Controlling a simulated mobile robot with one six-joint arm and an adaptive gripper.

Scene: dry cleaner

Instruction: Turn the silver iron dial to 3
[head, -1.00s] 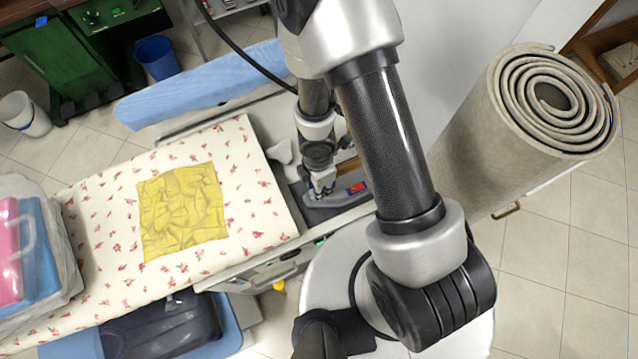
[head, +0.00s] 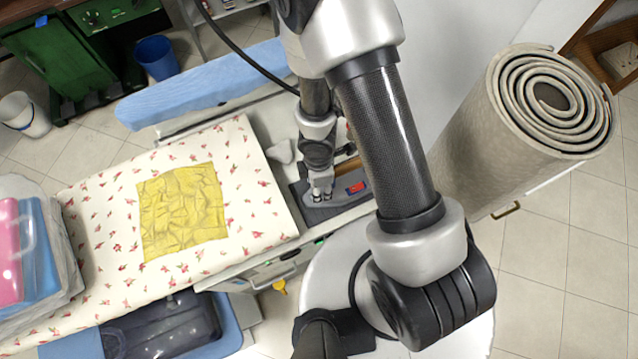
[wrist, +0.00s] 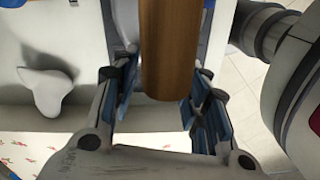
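The wooden handle (wrist: 168,50) of what looks like the iron runs down the middle of the wrist view, and a small part of brown wood (head: 347,167) shows in the head view. My gripper (wrist: 160,98) is open, with blue-padded fingers apart on either side of the handle's end; I cannot tell how deep the handle lies between them. In the head view my gripper (head: 321,196) is low over a grey piece with a red patch (head: 355,187). The dial and its setting cannot be made out; my arm hides much of the iron.
A small white object (head: 282,151) stands close by, also in the wrist view (wrist: 48,90). A rolled carpet (head: 480,130) stands at the right, a blue padded board (head: 205,85) behind.

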